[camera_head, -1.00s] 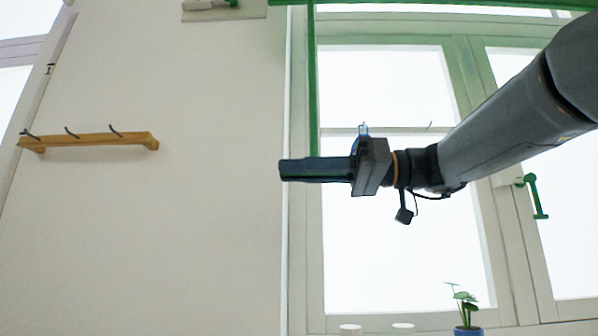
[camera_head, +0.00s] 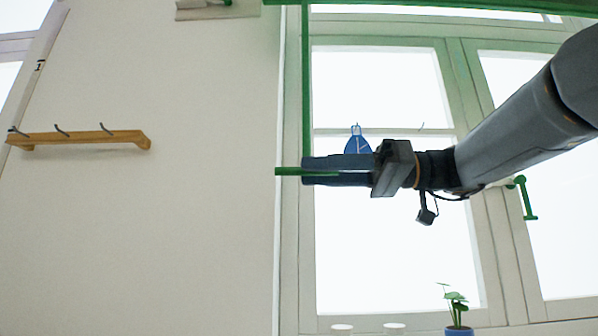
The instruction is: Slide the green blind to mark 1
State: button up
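A thin green bar (camera_head: 287,171), which looks like part of the blind, lies level at the left edge of the window. A thin upright green strip (camera_head: 306,80) runs from the top of the view down to my gripper. My gripper (camera_head: 303,171) points left, and the green bar shows in the narrow gap between its two dark fingers. The bar's end sticks out to the left past the fingertips. I cannot tell whether the fingers press on it. Mark 1 (camera_head: 40,65) is a small black numeral on a pale upright strip at the far left.
A wooden hook rail (camera_head: 80,139) is on the bare wall (camera_head: 190,230) between mark 1 and the window. A green rail (camera_head: 430,9) crosses the top. A blue item (camera_head: 357,141) shows just above my gripper. A potted plant (camera_head: 457,308) stands low at the window.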

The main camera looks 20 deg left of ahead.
jog(key=shift+v, duration=1.45)
jog(key=s+a+f+m+t+h, duration=0.15)
jog(key=f+m, duration=0.35)
jog(key=f, duration=0.5)
jog(key=s+a+f+m+t+h, duration=0.1)
jog(key=s+f+m+t+h, duration=0.2)
jog(key=f, duration=0.7)
jog(key=s+d+f+m+h, duration=0.2)
jog(key=d+f+h, duration=0.15)
jog(key=f, duration=0.45)
jog(key=s+d+f+m+h, duration=0.2)
jog(key=d+f, duration=0.2)
jog(key=f, duration=0.5)
jog(key=s+d+f+m+h, duration=0.2)
jog(key=d+f+m, duration=0.15)
jog(key=f, duration=0.45)
jog(key=s+d+f+t+h, duration=0.1)
jog(key=s+d+f+h, duration=0.4)
jog(key=d+f, duration=0.65)
jog(key=d+r+m+p, duration=0.4)
jog(key=d+r+p, duration=0.6)
jog(key=p, duration=1)
jog(key=shift+r, duration=0.8)
